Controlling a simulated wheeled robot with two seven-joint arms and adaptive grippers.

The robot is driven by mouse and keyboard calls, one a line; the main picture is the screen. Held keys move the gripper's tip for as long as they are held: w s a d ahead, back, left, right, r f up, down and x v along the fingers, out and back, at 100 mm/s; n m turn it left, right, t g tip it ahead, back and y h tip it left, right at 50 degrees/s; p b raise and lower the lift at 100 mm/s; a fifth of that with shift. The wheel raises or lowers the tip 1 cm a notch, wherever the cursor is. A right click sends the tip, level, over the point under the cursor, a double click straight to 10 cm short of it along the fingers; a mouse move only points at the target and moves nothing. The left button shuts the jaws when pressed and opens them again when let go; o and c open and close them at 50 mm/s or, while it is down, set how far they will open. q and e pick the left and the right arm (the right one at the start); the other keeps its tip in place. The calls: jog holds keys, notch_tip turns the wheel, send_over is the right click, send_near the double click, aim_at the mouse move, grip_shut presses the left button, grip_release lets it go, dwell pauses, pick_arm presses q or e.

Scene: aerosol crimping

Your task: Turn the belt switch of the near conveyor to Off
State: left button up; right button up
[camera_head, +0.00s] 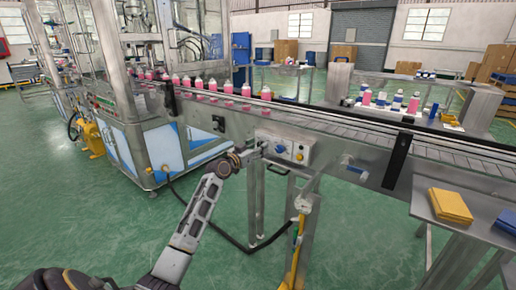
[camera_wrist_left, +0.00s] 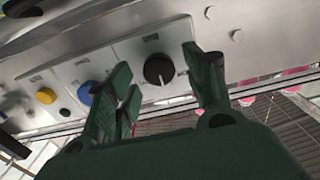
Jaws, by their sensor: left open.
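The near conveyor (camera_head: 340,128) carries a control panel (camera_head: 290,142) on its side. In the left wrist view, a black rotary knob (camera_wrist_left: 158,70) with a pale pointer mark sits on a plate with a small label too blurred to read. A blue knob (camera_wrist_left: 85,93) and a yellow button (camera_wrist_left: 46,96) sit beside it; they also show in the head view. My left gripper (camera_wrist_left: 155,62) is open, its green fingers on either side of the black knob, and I cannot tell whether they touch it. In the head view my left gripper (camera_head: 252,152) is at the panel's left end and hides the black knob. My right gripper is not in view.
Pink bottles (camera_head: 228,88) stand in a row on the belt. A glass-walled machine (camera_head: 160,130) stands at the left. A side table (camera_head: 450,232) holds a yellow pad (camera_head: 449,204) at the right.

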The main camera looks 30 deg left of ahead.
pick_arm(q)
jog(key=shift+w, duration=0.3)
jog(key=c, duration=1)
